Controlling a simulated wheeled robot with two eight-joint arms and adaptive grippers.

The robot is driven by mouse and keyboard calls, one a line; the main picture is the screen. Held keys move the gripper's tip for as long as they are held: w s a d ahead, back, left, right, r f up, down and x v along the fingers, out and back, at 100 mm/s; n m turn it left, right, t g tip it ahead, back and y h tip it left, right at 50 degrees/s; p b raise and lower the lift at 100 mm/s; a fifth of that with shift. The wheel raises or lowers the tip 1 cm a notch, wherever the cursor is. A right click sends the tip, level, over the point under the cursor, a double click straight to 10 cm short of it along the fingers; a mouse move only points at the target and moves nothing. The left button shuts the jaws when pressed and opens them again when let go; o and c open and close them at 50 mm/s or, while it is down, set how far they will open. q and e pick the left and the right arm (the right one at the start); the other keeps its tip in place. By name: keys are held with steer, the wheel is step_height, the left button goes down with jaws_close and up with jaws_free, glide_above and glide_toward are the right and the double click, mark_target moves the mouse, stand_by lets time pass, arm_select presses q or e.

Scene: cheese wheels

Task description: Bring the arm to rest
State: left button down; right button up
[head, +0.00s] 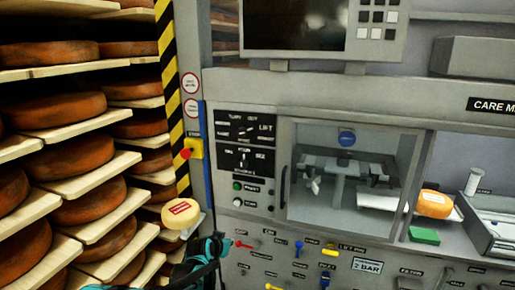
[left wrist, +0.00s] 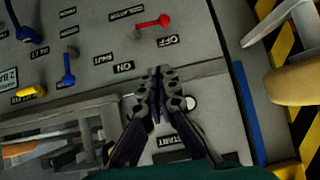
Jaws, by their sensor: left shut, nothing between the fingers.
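My left gripper (head: 219,246) is at the bottom centre of the head view, in front of the machine's lower panel. Its teal and black arm comes up from the bottom edge. In the left wrist view the gripper (left wrist: 159,80) has its dark fingers together with nothing between them. Behind the fingertips is the grey panel with a red lever (left wrist: 152,22), a white button (left wrist: 190,103) and OFF and ON labels. In the head view the red lever (head: 244,245) is just right of the fingertips; I cannot tell whether they touch. My right gripper is in neither view.
A pale cheese with a red label (head: 181,213) is just left of my gripper. Shelves of cheese wheels (head: 62,110) fill the left. A machine chamber (head: 350,190), an orange cheese (head: 433,204) and a green block (head: 424,236) are to the right. Several small levers stick out below.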

arm_select(q)
steer(key=s+a+r+n+g, duration=0.1)
steer(key=s+r, duration=0.2)
steer(key=s, duration=0.4)
steer(key=s+a+r+y, duration=0.1)
steer(key=s+r, duration=0.2)
steer(key=s, duration=0.3)
steer(key=s+a+r+n+g, duration=0.1)
steer(key=s+r, duration=0.2)
steer(key=s, duration=0.4)
steer(key=s+a+f, duration=0.1)
steer(key=s+f, duration=0.1)
steer(key=s, duration=0.8)
steer(key=s+a+f+n+g+y, duration=0.1)
steer(key=s+a+f, duration=0.1)
steer(key=s, duration=0.7)
steer(key=shift+s+f+n+y, duration=0.3)
steer(key=shift+s, duration=0.05)
